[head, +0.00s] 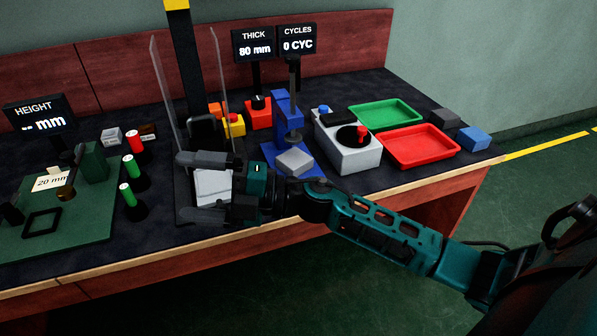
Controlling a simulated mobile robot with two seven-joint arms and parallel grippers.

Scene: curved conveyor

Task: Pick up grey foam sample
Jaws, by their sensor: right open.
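A light grey block (213,187), which looks like the grey foam sample, sits at the base of a black upright stand (190,70) between two clear panels. My right gripper (184,187) comes in from the right with its jaws open. One finger is on the far side of this block and one on the near side; I cannot tell whether they touch it. A darker grey block (445,120) lies at the back right beside a blue block (474,138). My left gripper is out of view.
A blue press (283,125) with a pale grey plate (294,161) stands right of my gripper, then a grey control box (347,148). Green (385,112) and red (420,146) trays are farther right. Green and red cylinders (132,170) stand left beside a green board (70,225).

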